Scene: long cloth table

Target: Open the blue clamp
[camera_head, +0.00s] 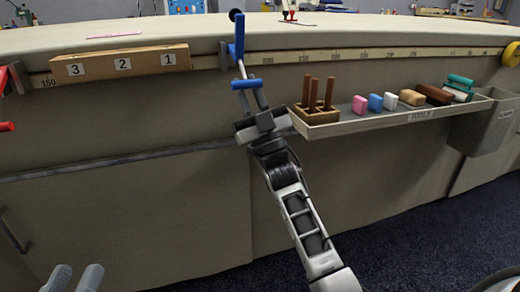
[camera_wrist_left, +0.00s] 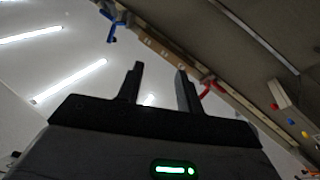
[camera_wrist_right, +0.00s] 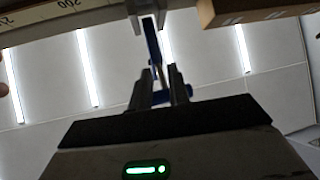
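The blue clamp (camera_head: 238,46) sits on the table's front edge, with its screw hanging down to a blue crossbar handle (camera_head: 246,85). In the right wrist view its blue bar (camera_wrist_right: 151,42) runs upward, with the handle (camera_wrist_right: 159,97) between my fingers. My right gripper (camera_head: 252,98) is below the clamp; its fingers are closer together than the left's and appear shut on the handle. Exact contact is partly hidden. My left gripper (camera_head: 75,276) is open and empty at the lower left, away from the clamp. The clamp shows small in the left wrist view (camera_wrist_left: 111,28).
A wooden block (camera_head: 120,64) numbered 3, 2, 1 sits left of the clamp on the ruler strip (camera_head: 340,55). A red clamp (camera_head: 14,76) is at the far left. A tool tray (camera_head: 375,122) with wooden pegs and several small blocks juts out on the right.

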